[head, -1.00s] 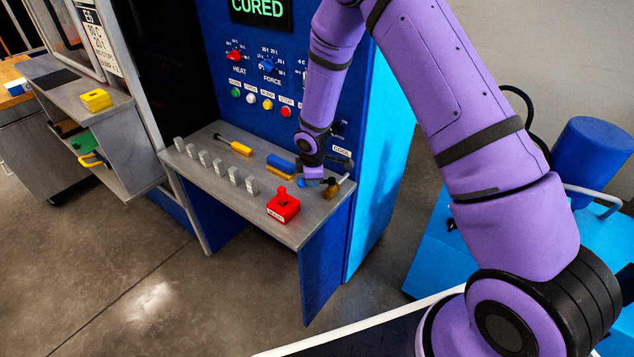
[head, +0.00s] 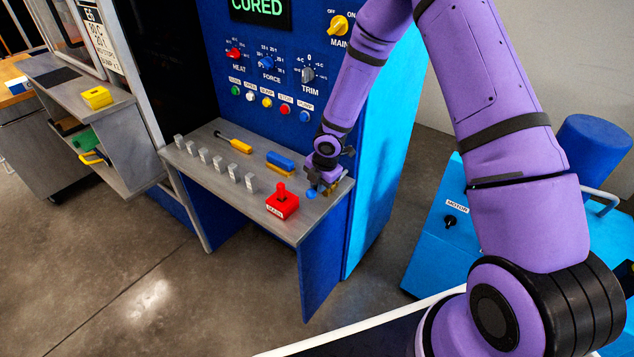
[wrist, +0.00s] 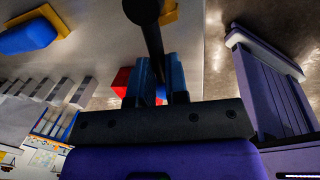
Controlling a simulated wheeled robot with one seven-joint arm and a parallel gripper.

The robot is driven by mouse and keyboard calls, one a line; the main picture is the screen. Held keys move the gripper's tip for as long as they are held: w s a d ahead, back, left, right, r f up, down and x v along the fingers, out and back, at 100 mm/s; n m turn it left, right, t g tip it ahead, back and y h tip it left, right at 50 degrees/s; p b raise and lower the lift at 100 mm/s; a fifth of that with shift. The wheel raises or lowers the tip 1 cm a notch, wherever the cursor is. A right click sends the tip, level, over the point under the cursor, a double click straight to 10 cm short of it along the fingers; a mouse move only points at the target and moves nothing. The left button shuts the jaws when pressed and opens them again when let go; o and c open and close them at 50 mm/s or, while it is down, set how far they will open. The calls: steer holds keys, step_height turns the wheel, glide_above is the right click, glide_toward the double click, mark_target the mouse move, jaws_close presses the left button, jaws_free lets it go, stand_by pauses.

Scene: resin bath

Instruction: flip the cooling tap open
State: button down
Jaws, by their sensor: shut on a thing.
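The cooling tap stands at the right end of the grey shelf, mostly hidden behind my gripper in the head view. Its dark lever (wrist: 152,40) runs down between my fingers in the wrist view, and a bit of brass-coloured body (wrist: 169,13) shows at the top. A blue lever end (head: 311,195) shows just below my gripper (head: 321,184). My gripper, also in the wrist view (wrist: 159,80), is shut on the lever, one blue finger on each side. The exact angle of the lever is hard to tell.
A red block with a knob (head: 282,202) stands close to the left of my gripper. A blue-topped piece (head: 281,161), a yellow-handled tool (head: 234,143) and several grey blocks (head: 219,165) are on the shelf (head: 262,222). The blue panel with dials rises behind.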

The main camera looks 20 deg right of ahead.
steer(key=shift+s+a+n, duration=0.35)
steer(key=shift+a+n, duration=0.05)
steer(key=shift+a, duration=0.1)
steer(key=shift+s, duration=0.1)
steer(key=c, duration=1.1)
jaws_free()
steer(key=shift+s, duration=0.1)
steer(key=shift+d, duration=0.1)
steer(key=shift+d+r, duration=0.2)
steer(key=shift+r, duration=0.25)
steer(key=r, duration=0.3)
steer(key=s+r, duration=0.1)
steer(key=r, duration=0.2)
steer(key=d+r, duration=0.1)
steer(key=r, duration=0.2)
steer(key=shift+s+r, duration=0.3)
steer(key=shift+r, duration=0.05)
